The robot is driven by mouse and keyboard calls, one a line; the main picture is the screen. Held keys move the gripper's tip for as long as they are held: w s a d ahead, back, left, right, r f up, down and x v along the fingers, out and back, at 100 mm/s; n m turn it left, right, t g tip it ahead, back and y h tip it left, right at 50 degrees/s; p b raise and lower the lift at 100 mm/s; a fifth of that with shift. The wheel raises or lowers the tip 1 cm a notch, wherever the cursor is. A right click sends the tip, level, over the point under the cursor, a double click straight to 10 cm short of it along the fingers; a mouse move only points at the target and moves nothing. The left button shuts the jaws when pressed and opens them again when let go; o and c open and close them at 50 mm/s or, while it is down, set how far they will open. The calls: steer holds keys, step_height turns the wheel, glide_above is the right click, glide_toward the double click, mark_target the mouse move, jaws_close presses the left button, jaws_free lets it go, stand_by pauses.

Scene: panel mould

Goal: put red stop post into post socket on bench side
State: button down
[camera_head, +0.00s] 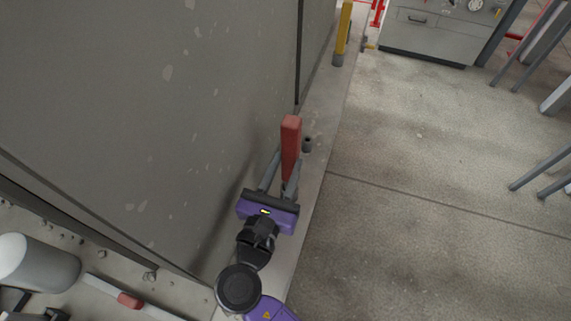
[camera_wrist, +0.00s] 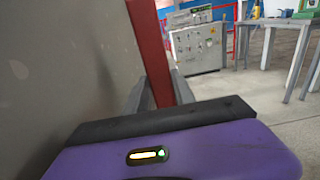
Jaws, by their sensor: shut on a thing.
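The red stop post (camera_head: 291,138) stands roughly upright between the fingers of my gripper (camera_head: 287,167), beside the large grey panel. It also shows in the wrist view (camera_wrist: 149,45), slightly tilted in the picture, between my gripper's fingers (camera_wrist: 158,92). My gripper is shut on it. A small dark upright cylinder, which looks like the post socket (camera_head: 307,145), stands on the narrow ledge just right of the post. The post and this cylinder look apart. The post's lower end is partly hidden by my gripper, so its height above the ledge is unclear.
The tall grey panel (camera_head: 170,110) rises close on the left. A narrow pale ledge (camera_head: 327,130) runs along its foot. A yellow post (camera_head: 343,30) stands farther along it. A grey cabinet (camera_head: 432,32) and metal legs (camera_head: 545,165) stand beyond the open floor at right.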

mark_target(288, 174)
steer(key=shift+f+b, duration=1.1)
steer(key=shift+f, duration=1.25)
steer(key=c, duration=1.1)
jaws_free()
steer(key=shift+o, duration=0.7)
steer(key=shift+s+f, duration=0.1)
steer(key=shift+f, duration=0.05)
steer(key=b+v, duration=0.1)
steer(key=v, duration=0.6)
steer(key=shift+s+a, duration=0.15)
steer(key=shift+s, duration=0.15)
